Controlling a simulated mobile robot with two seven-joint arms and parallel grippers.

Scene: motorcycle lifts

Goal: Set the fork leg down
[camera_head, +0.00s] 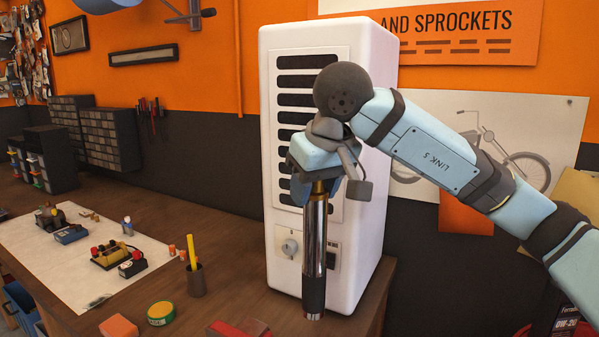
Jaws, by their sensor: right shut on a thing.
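The fork leg (316,236) is upright, a bright metal tube with a gold-toned upper part and a dark lower end. My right gripper (322,180) is shut on its upper part from above. The gripper hides the leg's top. The leg stands in front of the white cabinet (380,120), near the right end of the brown wooden bench (240,295). I cannot tell whether its lower end touches the bench top. Part of my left gripper (190,16) shows at the top edge, high and far from the leg; its jaws are not clear.
A dark cup (196,281) with a yellow tool, a round green-and-yellow tin (160,313), an orange block (118,327) and a red object (238,329) sit left of the leg. A pale mat (60,282) holds small parts. Bare bench lies between cup and cabinet.

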